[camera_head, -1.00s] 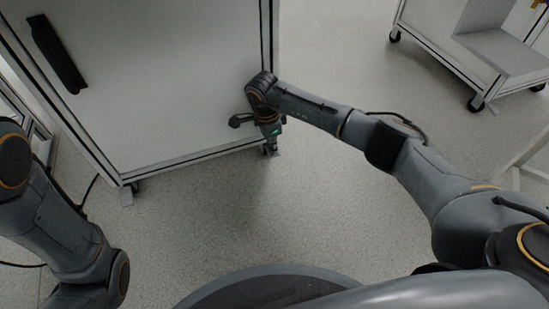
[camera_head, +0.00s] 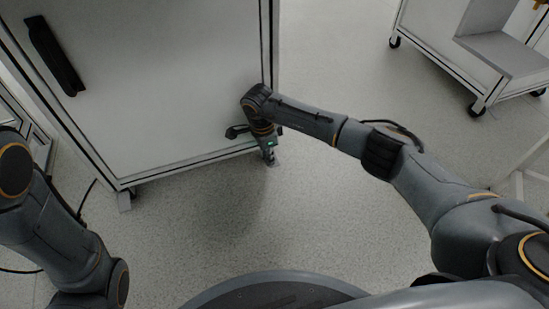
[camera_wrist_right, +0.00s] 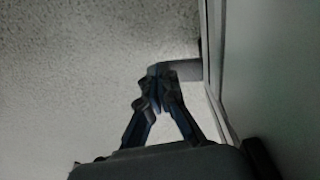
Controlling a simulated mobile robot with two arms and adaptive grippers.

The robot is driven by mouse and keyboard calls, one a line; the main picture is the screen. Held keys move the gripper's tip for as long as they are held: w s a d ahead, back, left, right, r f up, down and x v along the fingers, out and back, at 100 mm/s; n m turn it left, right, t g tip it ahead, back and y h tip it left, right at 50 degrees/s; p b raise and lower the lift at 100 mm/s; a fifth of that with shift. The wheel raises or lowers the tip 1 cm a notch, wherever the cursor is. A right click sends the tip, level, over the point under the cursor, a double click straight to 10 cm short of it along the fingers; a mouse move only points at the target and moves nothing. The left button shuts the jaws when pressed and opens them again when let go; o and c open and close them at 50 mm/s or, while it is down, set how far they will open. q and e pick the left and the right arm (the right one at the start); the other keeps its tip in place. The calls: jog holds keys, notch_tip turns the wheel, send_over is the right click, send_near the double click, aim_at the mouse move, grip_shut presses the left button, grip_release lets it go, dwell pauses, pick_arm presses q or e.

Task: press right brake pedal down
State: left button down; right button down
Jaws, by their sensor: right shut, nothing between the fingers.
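My right gripper (camera_head: 268,158) points down at the lower right corner of the large pale cabinet (camera_head: 165,75). Its fingers are shut and empty. In the right wrist view the closed fingertips (camera_wrist_right: 162,72) overlap the left part of a dark grey block (camera_wrist_right: 184,70) that juts from the cabinet's bottom edge. This block looks like the foot or brake pedal at that corner; I cannot tell whether the tips touch it. In the head view the gripper mostly hides this corner. My left arm shows at the left, but its gripper is out of view.
A grey foot (camera_head: 125,198) shows at the cabinet's lower left corner. A dark handle (camera_head: 55,57) is on the cabinet's surface. A wheeled white cart (camera_head: 478,60) stands at the upper right. The speckled floor (camera_head: 210,225) in front of the cabinet is clear.

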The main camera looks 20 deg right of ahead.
jog(key=shift+a+r, duration=0.2)
jog(key=shift+a, duration=0.3)
jog(key=shift+a+r, duration=0.15)
jog(key=shift+a, duration=0.3)
notch_tip(320, 180, up, 12)
jog(key=a, duration=0.1)
jog(key=shift+s+a, duration=0.1)
jog(key=shift+s, duration=0.1)
